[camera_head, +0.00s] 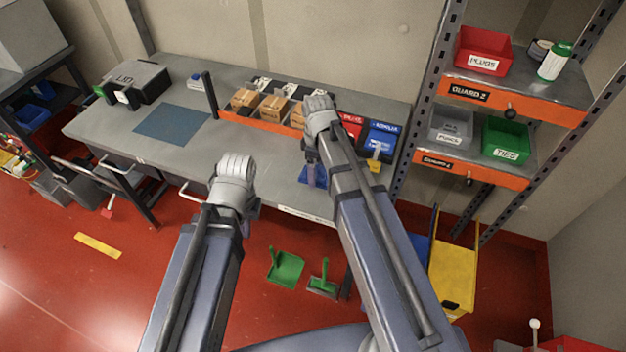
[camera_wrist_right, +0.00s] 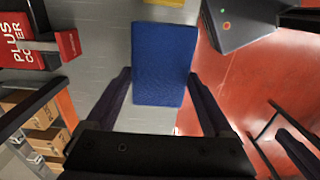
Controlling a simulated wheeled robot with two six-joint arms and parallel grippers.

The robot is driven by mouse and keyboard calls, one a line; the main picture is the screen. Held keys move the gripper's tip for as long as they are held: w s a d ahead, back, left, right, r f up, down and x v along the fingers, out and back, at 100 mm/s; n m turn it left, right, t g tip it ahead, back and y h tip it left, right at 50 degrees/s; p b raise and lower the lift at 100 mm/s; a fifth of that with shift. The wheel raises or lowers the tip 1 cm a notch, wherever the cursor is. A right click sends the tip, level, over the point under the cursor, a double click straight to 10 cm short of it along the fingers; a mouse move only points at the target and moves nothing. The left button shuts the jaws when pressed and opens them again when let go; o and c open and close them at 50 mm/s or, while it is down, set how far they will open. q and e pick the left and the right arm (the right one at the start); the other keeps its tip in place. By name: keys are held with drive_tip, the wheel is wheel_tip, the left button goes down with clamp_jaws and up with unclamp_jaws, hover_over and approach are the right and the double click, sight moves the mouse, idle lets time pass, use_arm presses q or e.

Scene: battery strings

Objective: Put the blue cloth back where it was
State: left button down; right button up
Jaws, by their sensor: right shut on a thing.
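The blue cloth (camera_wrist_right: 163,65) is between the two fingers of my right gripper (camera_wrist_right: 161,90) in the right wrist view. It looks like a flat blue rectangle there, over the grey bench top. In the head view, the blue cloth (camera_head: 313,177) shows just below my right gripper (camera_head: 312,158), near the front edge of the bench (camera_head: 255,165). I cannot tell whether it touches the bench. My left gripper (camera_head: 247,212) is in front of the bench's front edge. Its fingers are mostly hidden behind its wrist.
A flat blue-grey mat (camera_head: 172,122) lies on the bench's left part. An orange-edged rack with cardboard boxes (camera_head: 272,108) stands at the back. Red and blue bins (camera_head: 381,138) are right of my right gripper. A shelf post (camera_head: 428,95) rises at the bench's right end.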

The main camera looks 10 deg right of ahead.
drive_tip(key=shift+w+f, duration=0.1)
drive_tip(key=shift+w, duration=0.4)
drive_tip(key=shift+s+f+b, duration=0.1)
drive_tip(key=shift+f+b, duration=0.05)
drive_tip(key=shift+b, duration=0.15)
use_arm(q)
wheel_tip(320, 180, down, 6)
drive_tip(key=b, duration=0.5)
drive_tip(key=shift+w+f+b, duration=0.15)
drive_tip(key=shift+w+b, duration=0.2)
drive_tip(key=shift+b, duration=0.05)
use_arm(e)
hover_over(316, 196)
wheel_tip(316, 196, down, 6)
drive_tip(key=shift+r, duration=0.1)
use_arm(q)
wheel_tip(316, 196, down, 4)
drive_tip(key=b, duration=0.3)
drive_tip(key=shift+r+b, duration=0.2)
drive_tip(key=shift+b, duration=0.1)
use_arm(e)
wheel_tip(316, 196, down, 4)
drive_tip(key=shift+r, duration=0.15)
drive_tip(key=o, duration=0.9)
use_arm(q)
drive_tip(key=shift+f, duration=0.15)
